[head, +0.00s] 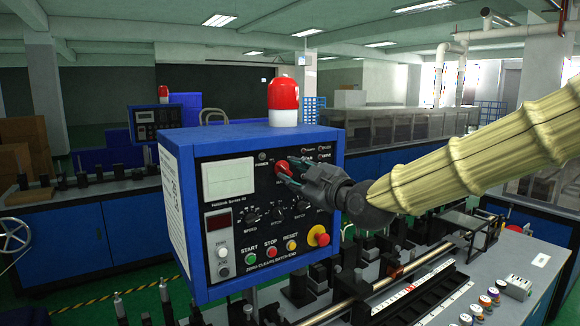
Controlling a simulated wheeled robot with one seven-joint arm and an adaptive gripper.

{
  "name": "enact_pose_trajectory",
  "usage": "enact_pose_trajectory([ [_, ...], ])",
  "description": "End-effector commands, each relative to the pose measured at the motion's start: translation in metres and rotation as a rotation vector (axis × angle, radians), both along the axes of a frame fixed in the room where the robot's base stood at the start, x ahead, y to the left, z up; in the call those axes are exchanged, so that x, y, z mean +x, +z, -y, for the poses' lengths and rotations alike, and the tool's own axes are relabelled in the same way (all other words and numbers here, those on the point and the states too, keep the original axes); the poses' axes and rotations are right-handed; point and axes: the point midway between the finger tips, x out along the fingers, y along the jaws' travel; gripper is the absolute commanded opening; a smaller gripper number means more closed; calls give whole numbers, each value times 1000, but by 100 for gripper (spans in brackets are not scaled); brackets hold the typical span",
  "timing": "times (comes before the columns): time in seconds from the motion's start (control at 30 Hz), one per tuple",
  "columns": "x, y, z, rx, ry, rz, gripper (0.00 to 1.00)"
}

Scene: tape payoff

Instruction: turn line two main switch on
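A blue control box (255,140) with a black front panel stands in the middle of the head view. A red rotary knob (281,167), which looks like the main switch, sits at the panel's upper middle. My gripper (285,174) reaches in from the right, with its fingertips at this knob. The fingers overlap the knob and its label, so I cannot tell whether they touch or grip it. The knob's exact angle is unclear. A second, similar control box (147,116) stands farther back at the left.
The near panel also has small dials, START, STOP and RESET buttons, and a red emergency button (317,236) on yellow. A red beacon (283,93) tops the box. A workbench (520,262) with rails and small spools lies below my arm.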

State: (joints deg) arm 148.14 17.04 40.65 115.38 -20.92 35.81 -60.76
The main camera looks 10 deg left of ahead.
Motion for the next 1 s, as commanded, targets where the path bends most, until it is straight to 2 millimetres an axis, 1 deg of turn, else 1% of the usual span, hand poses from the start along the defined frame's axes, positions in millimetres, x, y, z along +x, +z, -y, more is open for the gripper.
enact_pose_trajectory([
  [0.13,12,2,-11,-1,-1,0,32],
  [0.3,19,0,-18,-1,-1,0,32],
  [0.67,21,0,-19,0,-2,1,32],
  [0.7,21,0,-19,0,-2,1,24],
  [0.83,21,0,-19,0,-2,1,1],
  [1.0,21,0,-19,1,-2,0,0],
])
